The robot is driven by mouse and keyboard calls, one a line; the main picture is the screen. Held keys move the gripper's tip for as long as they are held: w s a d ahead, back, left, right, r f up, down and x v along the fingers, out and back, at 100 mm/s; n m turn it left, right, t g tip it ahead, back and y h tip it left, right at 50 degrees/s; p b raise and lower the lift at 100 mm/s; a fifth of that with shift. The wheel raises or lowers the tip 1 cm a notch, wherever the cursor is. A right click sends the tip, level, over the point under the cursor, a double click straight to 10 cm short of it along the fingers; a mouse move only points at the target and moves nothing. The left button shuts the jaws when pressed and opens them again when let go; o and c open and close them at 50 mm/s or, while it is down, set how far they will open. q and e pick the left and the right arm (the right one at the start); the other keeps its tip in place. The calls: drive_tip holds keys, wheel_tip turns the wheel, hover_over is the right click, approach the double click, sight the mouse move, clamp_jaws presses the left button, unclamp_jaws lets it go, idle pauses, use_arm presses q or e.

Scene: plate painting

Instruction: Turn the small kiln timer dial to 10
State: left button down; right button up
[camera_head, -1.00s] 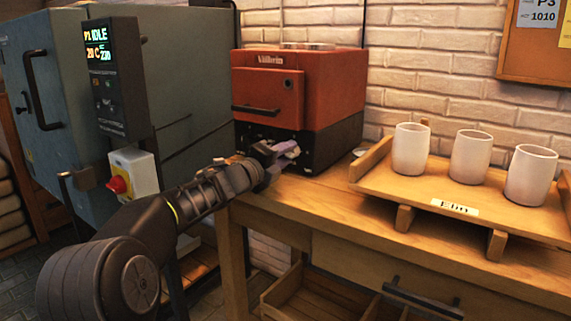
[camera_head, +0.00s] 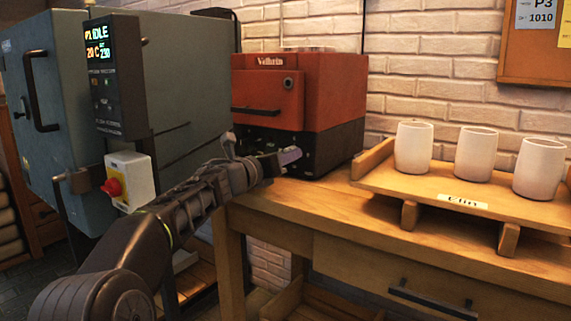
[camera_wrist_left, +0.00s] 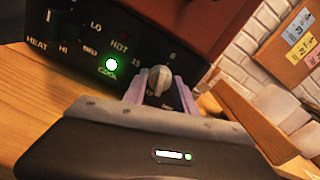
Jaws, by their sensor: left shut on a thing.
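The small red kiln (camera_head: 325,90) with a black lower panel stands on the wooden bench in the head view. In the left wrist view its black control panel (camera_wrist_left: 75,45) shows markings LO, HI, HEAT, HOT and COOL, with a green light lit beside COOL. The light grey timer dial (camera_wrist_left: 158,80) sits at the panel's right, with numbers around it, of which 15 and 0 show. My left gripper (camera_wrist_left: 160,92) is shut on the dial, its purple-grey fingers on either side. In the head view the left gripper (camera_head: 288,158) is at the kiln's lower front. The right gripper is out of view.
A large grey kiln (camera_head: 185,80) with a display reading IDLE and a red switch stands at left. A wooden tray (camera_head: 400,190) with three white cups (camera_head: 414,148) stands on the bench (camera_head: 330,205) at right. A drawer handle juts from the bench front.

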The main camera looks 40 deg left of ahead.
use_arm(q)
drive_tip(key=shift+m+b, duration=0.7)
drive_tip(key=shift+m, duration=1)
drive_tip(key=c, duration=1)
unclamp_jaws()
drive_tip(key=s, duration=0.7)
drive_tip(key=shift+s+d, duration=0.1)
drive_tip(key=shift+s, duration=0.3)
